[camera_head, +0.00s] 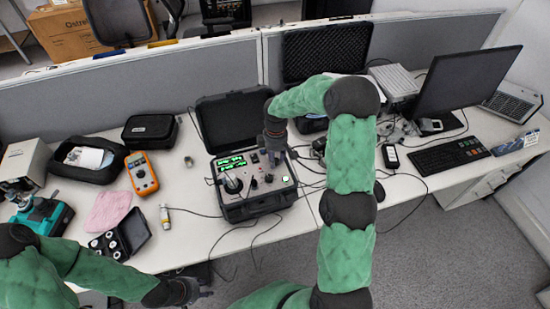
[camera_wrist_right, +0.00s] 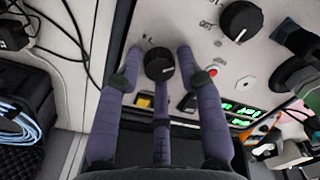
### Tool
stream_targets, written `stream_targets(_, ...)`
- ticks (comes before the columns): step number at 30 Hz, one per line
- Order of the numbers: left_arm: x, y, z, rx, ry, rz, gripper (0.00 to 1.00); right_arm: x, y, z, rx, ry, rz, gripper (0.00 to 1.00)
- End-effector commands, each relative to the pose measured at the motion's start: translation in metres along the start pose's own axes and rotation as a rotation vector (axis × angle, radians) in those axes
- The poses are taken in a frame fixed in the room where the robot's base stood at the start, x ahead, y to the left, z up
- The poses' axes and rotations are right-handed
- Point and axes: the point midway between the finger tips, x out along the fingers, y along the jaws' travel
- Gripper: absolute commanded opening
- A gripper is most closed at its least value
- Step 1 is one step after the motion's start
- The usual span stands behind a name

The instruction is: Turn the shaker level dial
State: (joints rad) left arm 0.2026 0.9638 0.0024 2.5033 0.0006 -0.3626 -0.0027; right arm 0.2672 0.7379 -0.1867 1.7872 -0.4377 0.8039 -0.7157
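The shaker unit is an open black case (camera_head: 255,205) with a grey panel, green displays and black knobs. My right gripper (camera_head: 274,158) reaches down over the right part of this panel. In the right wrist view, its purple-grey fingers (camera_wrist_right: 157,68) stand on both sides of a small black dial (camera_wrist_right: 159,66) with a white mark. The fingers look open, with a slight gap at the dial. A larger black dial (camera_wrist_right: 242,20) lies up and right of it. I cannot read which is the level dial. My left gripper (camera_head: 192,291) is low at the table's front edge, its fingers unclear.
A yellow button (camera_wrist_right: 144,101), a red button (camera_wrist_right: 213,71) and green displays (camera_wrist_right: 240,112) lie close to the fingers. A keyboard (camera_head: 448,153) is at right.

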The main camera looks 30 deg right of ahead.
Motion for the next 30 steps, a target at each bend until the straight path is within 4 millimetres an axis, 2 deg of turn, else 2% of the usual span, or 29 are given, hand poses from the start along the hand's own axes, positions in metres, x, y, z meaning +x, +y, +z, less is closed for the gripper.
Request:
stream_targets(5,-0.0001,0.0000,0.0000,0.000,0.000,0.000,0.40,0.0000,0.0000,0.0001,0.000,0.000,0.000,0.38)
stream_targets(6,-0.0001,0.0000,0.0000,0.000,0.000,0.000,0.40,0.0000,0.0000,0.0001,0.000,0.000,0.000,0.35)
stream_targets(10,-0.0001,0.0000,0.0000,0.000,0.000,0.000,0.40,0.0000,0.0000,-0.0001,0.000,0.000,0.000,0.00)
stream_targets(30,0.0003,-0.0001,0.0000,0.000,0.000,0.000,0.40,0.0000,-0.0003,-0.0007,0.014,0.002,0.000,0.00)
